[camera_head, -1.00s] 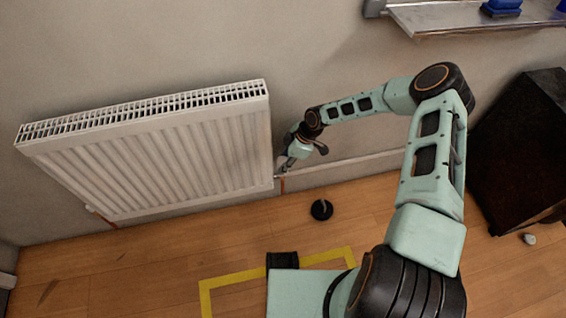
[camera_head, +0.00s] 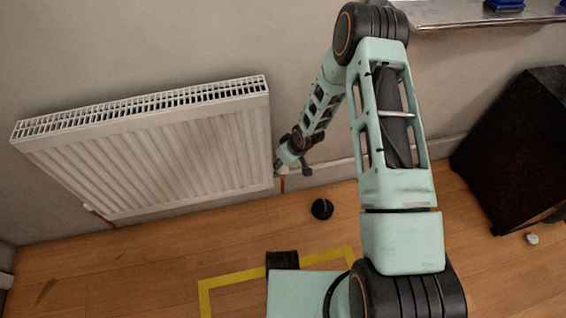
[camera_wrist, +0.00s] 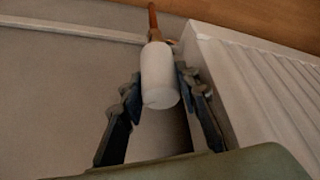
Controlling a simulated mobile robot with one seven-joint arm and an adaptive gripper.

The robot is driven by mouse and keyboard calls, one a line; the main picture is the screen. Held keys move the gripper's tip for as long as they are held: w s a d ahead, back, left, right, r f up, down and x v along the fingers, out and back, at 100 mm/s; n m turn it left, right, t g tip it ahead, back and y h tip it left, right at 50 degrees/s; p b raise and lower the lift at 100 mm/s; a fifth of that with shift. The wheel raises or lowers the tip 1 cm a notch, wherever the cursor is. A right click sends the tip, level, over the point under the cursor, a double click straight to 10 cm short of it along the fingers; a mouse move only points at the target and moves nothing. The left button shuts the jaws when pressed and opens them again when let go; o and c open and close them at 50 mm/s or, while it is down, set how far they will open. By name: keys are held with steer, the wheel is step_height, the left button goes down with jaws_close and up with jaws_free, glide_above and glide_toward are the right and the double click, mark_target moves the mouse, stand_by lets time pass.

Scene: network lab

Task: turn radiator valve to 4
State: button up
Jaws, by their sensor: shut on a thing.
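In the wrist view, the white, cylindrical radiator valve head (camera_wrist: 159,80) sits on a copper pipe beside the radiator (camera_wrist: 265,85). My gripper (camera_wrist: 160,82) has one finger on each side of the valve head and is shut on it. I cannot read any number on the valve. In the head view, the white radiator (camera_head: 160,150) hangs on the wall at left. My gripper (camera_head: 279,168) is at its lower right corner, and my wrist hides most of the valve there.
A dark cabinet (camera_head: 520,150) stands at the right. A metal shelf (camera_head: 470,14) is on the wall at top right. A round black object (camera_head: 322,209) lies on the wooden floor below my gripper, and a small white object (camera_head: 532,239) lies near the cabinet.

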steer(key=shift+w+m, duration=0.1)
steer(key=shift+m, duration=0.5)
steer(key=o, duration=1.2)
steer(key=shift+c, duration=0.2)
steer(key=shift+a, duration=0.1)
steer(key=v, duration=0.8)
